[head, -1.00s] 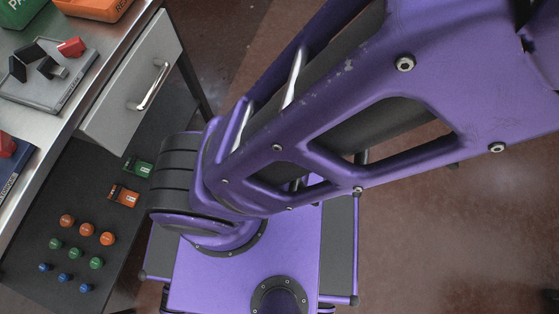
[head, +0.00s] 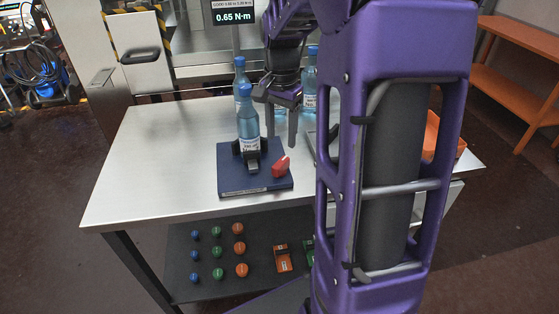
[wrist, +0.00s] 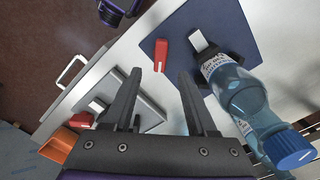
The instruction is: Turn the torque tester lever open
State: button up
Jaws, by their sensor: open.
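The torque tester is a dark blue base (head: 235,181) near the table's front, with black jaws around an upright blue bottle (head: 247,126). Its red lever (head: 281,166) sits at the base's right corner. In the wrist view the lever (wrist: 162,52) lies just beyond the fingertips, on the blue base (wrist: 222,18), with the bottle (wrist: 240,92) to the right. My gripper (head: 280,132) is above the base's back right side, fingers apart and empty. In the wrist view the gripper (wrist: 160,74) is open, with the lever apart from both fingers.
A grey fixture (wrist: 150,112) with its own red part lies left in the wrist view. More bottles (head: 310,80) stand behind the gripper. A display (head: 234,17) reads 0.65 N·m. Coloured caps (head: 217,252) lie on the lower shelf. The table's left side (head: 150,150) is clear.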

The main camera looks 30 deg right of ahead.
aim_at(281, 162)
notch_tip(281, 162, down, 8)
jog(key=shift+f+b, duration=0.2)
jog(key=shift+b, duration=0.4)
grip_shut()
